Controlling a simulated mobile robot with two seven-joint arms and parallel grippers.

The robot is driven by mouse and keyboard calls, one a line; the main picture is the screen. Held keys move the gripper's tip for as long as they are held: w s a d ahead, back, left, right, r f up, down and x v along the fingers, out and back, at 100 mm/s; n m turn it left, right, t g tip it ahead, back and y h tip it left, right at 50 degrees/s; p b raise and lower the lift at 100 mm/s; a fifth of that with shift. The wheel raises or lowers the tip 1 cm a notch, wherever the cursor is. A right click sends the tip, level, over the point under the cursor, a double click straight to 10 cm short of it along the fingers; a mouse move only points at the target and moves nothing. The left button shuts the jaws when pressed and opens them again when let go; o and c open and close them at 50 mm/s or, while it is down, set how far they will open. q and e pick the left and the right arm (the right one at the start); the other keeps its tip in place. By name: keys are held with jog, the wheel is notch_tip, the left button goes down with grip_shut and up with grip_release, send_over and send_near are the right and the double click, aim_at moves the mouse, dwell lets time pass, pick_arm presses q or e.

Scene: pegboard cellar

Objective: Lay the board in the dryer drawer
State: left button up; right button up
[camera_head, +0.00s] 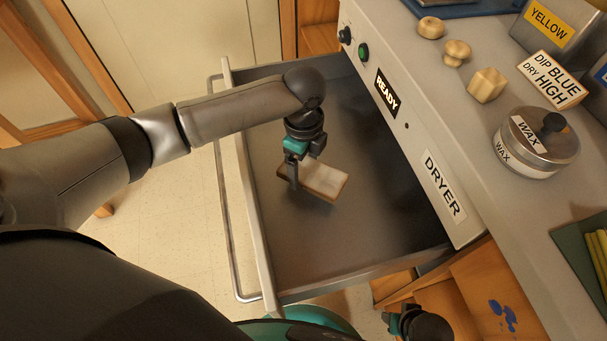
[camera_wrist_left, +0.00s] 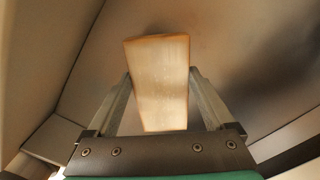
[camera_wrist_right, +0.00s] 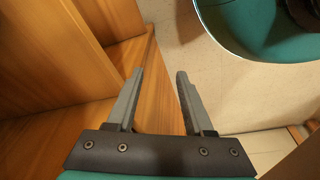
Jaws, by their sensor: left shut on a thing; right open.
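The dryer drawer (camera_head: 330,235) is pulled open, a wide dark metal tray below the panel labelled DRYER. My left gripper (camera_head: 296,170) is over the drawer and shut on the board (camera_head: 326,181), a small pale wooden block. In the left wrist view the board (camera_wrist_left: 160,85) sits between the two fingers with the drawer floor behind it. I cannot tell whether the board touches the drawer floor. My right gripper (camera_wrist_right: 155,100) is open and empty, low beside the wooden cabinet; part of it shows at the bottom of the head view (camera_head: 420,325).
The dryer front has a READY display (camera_head: 387,93) and a green button (camera_head: 363,51). On the counter stand small wooden knobs (camera_head: 457,52), a wax pot (camera_head: 538,145) and a DIP BLUE DRY HIGH sign (camera_head: 550,78). Much of the drawer floor is clear.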

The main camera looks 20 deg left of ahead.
aim_at(303, 169)
pick_arm(q)
notch_tip(303, 169, down, 3)
jog(key=shift+r+b, duration=0.1)
jog(key=shift+b, duration=0.55)
jog(key=shift+f, duration=0.5)
pick_arm(e)
jog(key=shift+t, duration=0.3)
jog(key=shift+w+a+r, duration=0.1)
jog(key=shift+w+r, duration=0.2)
jog(key=shift+r, duration=0.3)
jog(key=shift+w+a+r, duration=0.15)
jog(key=shift+w+r, duration=0.2)
jog(key=shift+r, duration=0.2)
jog(key=shift+w+a+r, duration=0.1)
jog(key=shift+w+r, duration=0.2)
jog(key=shift+r, duration=0.3)
pick_arm(q)
jog(key=shift+f, duration=0.15)
jog(key=o, duration=1.2)
